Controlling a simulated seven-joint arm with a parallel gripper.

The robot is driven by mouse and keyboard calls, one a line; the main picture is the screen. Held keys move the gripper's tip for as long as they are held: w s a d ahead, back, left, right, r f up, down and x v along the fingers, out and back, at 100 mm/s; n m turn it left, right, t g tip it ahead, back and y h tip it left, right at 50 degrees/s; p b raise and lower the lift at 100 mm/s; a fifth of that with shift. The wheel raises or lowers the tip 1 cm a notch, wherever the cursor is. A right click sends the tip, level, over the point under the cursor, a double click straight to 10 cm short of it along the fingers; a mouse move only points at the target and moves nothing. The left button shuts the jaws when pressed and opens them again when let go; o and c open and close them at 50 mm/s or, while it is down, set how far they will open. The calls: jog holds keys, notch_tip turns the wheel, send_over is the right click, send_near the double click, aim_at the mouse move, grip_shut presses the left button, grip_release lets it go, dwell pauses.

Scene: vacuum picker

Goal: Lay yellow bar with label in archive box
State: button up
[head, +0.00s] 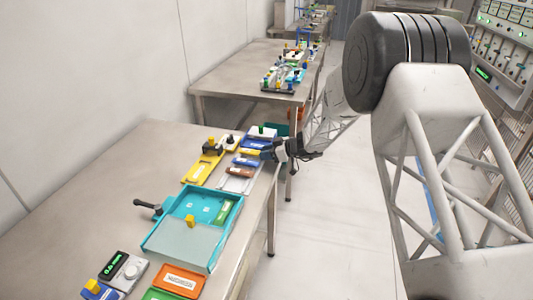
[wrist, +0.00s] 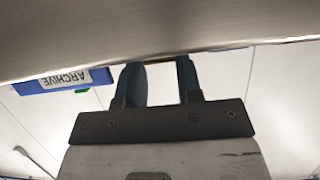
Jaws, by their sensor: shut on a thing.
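My gripper (head: 268,153) is low over the near table's right edge in the head view, reaching in from the right. Its fingers (wrist: 160,82) show in the wrist view with a narrow gap between them. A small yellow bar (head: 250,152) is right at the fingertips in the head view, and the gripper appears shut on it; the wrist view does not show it. Its label cannot be made out. A blue box with a white ARCHIVE label (wrist: 62,79) shows upside down at the wrist view's left. In the head view I cannot tell which blue item it is.
A white tray (head: 234,185) with a brown bar (head: 241,172) lies just in front of the gripper. A yellow tray (head: 197,173) is to its left. A teal tray (head: 155,250) stands nearer. The table's left side is clear.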

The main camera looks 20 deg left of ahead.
jog(key=shift+f, duration=0.2)
jog(key=o, duration=0.9)
jog(key=v, duration=0.8)
jog(key=shift+w+a+r, duration=0.15)
jog(key=shift+r, duration=0.05)
dwell(0.4)
